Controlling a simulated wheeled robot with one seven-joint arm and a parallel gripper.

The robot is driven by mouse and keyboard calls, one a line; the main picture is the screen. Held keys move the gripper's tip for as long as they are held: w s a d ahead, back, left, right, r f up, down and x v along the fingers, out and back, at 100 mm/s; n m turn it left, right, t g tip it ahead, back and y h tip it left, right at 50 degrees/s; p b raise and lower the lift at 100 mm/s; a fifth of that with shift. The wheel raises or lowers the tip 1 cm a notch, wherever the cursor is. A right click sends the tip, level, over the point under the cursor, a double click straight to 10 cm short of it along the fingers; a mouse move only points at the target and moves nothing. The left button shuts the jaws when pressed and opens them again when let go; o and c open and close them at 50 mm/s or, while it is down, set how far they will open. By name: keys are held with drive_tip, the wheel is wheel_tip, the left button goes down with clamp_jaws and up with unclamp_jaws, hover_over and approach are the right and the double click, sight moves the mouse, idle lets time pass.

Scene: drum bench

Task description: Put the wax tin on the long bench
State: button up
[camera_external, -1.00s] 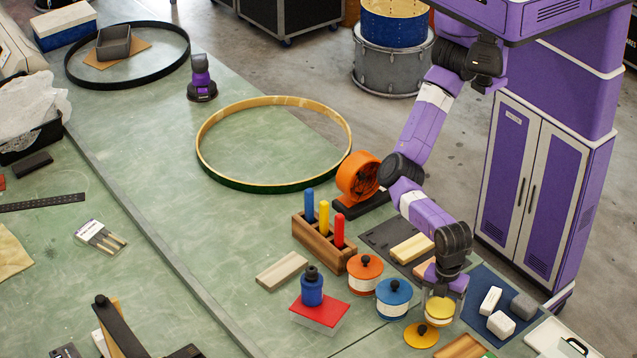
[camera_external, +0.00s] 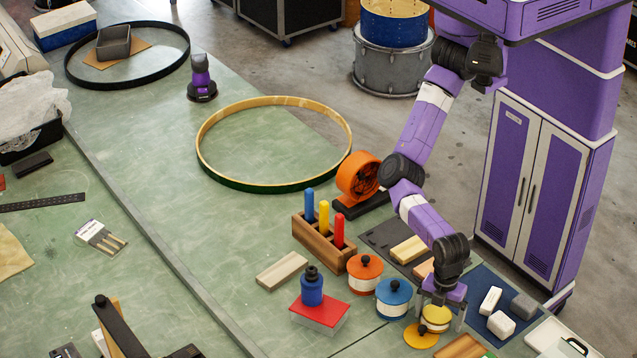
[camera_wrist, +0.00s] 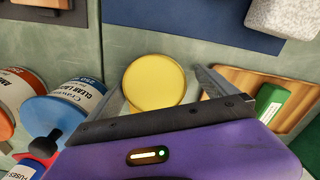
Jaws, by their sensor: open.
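A yellow tin (camera_external: 436,316), which I take for the wax tin though I can read no label on it, is under my gripper (camera_external: 438,309) at the near right of the green bench. In the wrist view its flat round yellow top (camera_wrist: 154,82) lies between the two fingers of my gripper (camera_wrist: 165,96). The fingers stand apart, with a gap beside the tin. The tin's lower side is partly hidden by my gripper. The green bench top (camera_external: 240,240) runs from the near edge to the far left.
A yellow knobbed disc (camera_external: 421,336) lies close beside the tin. A blue tin (camera_external: 393,300) and an orange tin (camera_external: 365,276) stand to its left. A blue mat (camera_external: 485,325) with pale blocks is to the right. A wooden rack (camera_external: 322,240) stands behind.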

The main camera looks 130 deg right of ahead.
sight(445, 322)
wheel_tip(445, 322, up, 12)
idle(0.4)
idle(0.5)
